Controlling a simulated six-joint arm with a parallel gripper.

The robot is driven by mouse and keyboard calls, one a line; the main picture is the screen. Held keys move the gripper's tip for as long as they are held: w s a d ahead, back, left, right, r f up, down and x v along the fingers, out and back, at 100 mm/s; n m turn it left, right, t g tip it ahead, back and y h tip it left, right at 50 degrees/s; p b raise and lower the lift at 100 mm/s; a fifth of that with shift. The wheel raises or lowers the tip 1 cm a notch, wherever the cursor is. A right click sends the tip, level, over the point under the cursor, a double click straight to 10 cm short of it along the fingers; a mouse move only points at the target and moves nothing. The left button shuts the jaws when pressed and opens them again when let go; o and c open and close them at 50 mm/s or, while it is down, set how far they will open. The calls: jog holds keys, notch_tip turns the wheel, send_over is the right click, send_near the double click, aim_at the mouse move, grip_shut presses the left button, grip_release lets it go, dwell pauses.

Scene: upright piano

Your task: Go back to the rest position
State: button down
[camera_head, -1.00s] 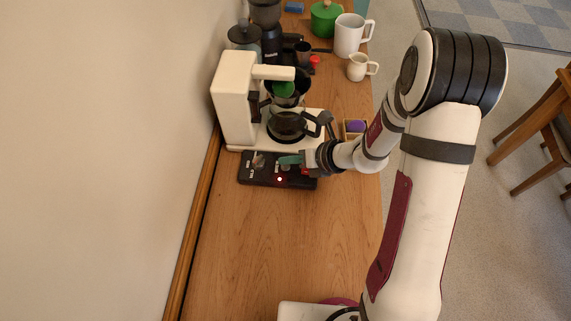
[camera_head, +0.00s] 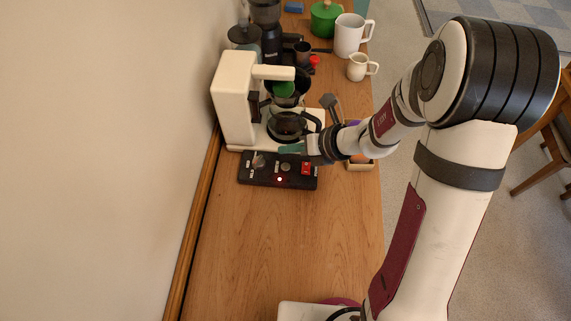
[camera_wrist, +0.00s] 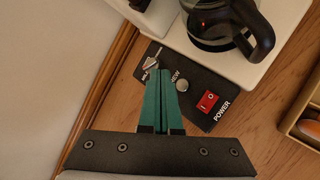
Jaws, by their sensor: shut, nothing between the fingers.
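My gripper (camera_head: 293,149) is shut and empty, near the front of the coffee maker and above the far edge of the black control panel. In the wrist view its green fingers (camera_wrist: 163,97) are pressed together over the panel. The black control panel (camera_head: 262,180) lies on the wooden top and carries a knob, a round button, a red POWER switch (camera_wrist: 208,101) and a lit red lamp (camera_head: 279,179). My arm reaches in from the right.
A white coffee maker (camera_head: 234,94) with a glass carafe (camera_head: 286,126) stands just behind the panel. A small wooden box (camera_head: 359,166) is on the right, partly hidden by my arm. Mugs and a green pot (camera_head: 325,19) stand farther back. The wooden top (camera_head: 270,240) in front is clear.

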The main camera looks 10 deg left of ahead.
jog(key=s+r+n+g, duration=0.3)
jog(key=s+r+n, duration=0.7)
jog(key=n, duration=0.2)
jog(key=s+d+r+n+h, duration=0.1)
jog(key=s+d+n+h, duration=0.2)
jog(key=s+d+n, duration=0.2)
jog(key=s+d+r+n+g+h, duration=0.1)
jog(key=s+d+n+h, duration=0.2)
jog(key=s+n, duration=0.6)
jog(key=shift+s+d+h, duration=0.3)
jog(key=shift+d, duration=0.6)
